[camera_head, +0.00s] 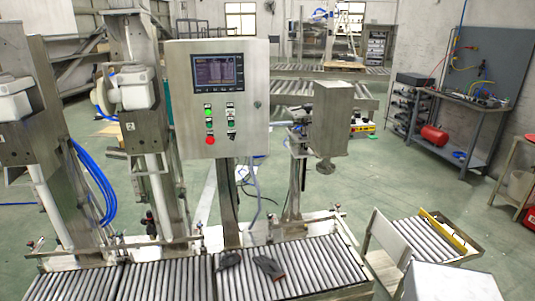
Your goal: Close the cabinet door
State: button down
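A grey metal control cabinet (180,125) stands on a post in the middle of the camera_head view. Its front carries a screen (217,71), green buttons, a red button and a round latch (257,104) near the right edge. The front faces me. I see no clear gap along its edges, but I cannot tell for sure whether the door is fully shut. No other cabinet door is plain to see. My gripper is not in view.
A roller conveyor (185,278) with two dark objects (268,267) on it runs in front of the cabinet. Metal columns stand to the left. Green floor (400,185) is open beyond.

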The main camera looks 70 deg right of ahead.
aim_at(250, 129)
jog(key=u, duration=0.95)
jog(key=k, duration=0.65)
jog(key=z, duration=3.05)
jog(key=i, duration=0.1)
jog(key=u, duration=1.95)
